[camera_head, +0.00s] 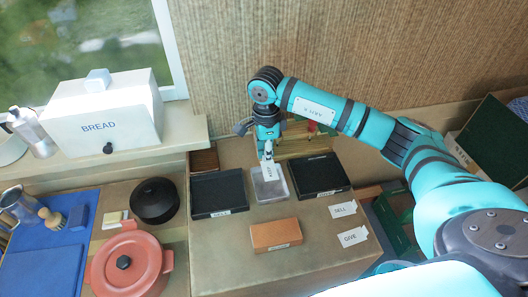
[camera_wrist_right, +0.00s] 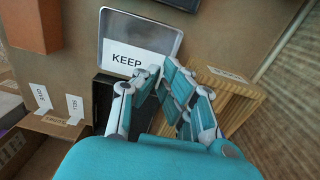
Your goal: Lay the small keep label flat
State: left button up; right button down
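The small white KEEP label (camera_head: 269,173) is at the tips of my right gripper (camera_head: 267,154), over the grey metal tray (camera_head: 284,194) between two black trays. It looks tilted, with its lettering running steeply in the head view. In the right wrist view the label (camera_wrist_right: 127,57) shows its face in front of the grey tray (camera_wrist_right: 166,35), and its lower edge meets the fingertips (camera_wrist_right: 139,80). The fingers look closed on that edge, though the grip itself is partly hidden. I cannot tell whether the label touches the tray floor. My left gripper is not in view.
Black trays stand left (camera_head: 219,194) and right (camera_head: 320,176) of the grey tray. An orange-brown box (camera_head: 276,235) sits in front. SELL (camera_head: 343,209) and GIVE (camera_head: 353,237) labels lie at the front right. A black pot (camera_head: 155,200) and red pot (camera_head: 127,264) stand left.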

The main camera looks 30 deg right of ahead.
aim_at(267, 165)
jog(key=shift+s+r, duration=0.1)
jog(key=shift+s, duration=0.2)
jog(key=shift+w+f+b, duration=0.15)
jog(key=shift+f+b, duration=0.1)
jog(key=shift+b, duration=0.2)
jog(key=shift+f+b, duration=0.6)
jog(key=shift+f, duration=0.1)
notch_tip(267, 165, down, 4)
jog(key=b, duration=0.3)
jog(key=shift+r, duration=0.25)
jog(key=shift+f+b, duration=0.3)
jog(key=shift+f, duration=0.05)
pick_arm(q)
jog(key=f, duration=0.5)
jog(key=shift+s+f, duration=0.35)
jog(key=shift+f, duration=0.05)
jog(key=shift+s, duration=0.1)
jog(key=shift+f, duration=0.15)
pick_arm(e)
jog(key=shift+f, duration=0.1)
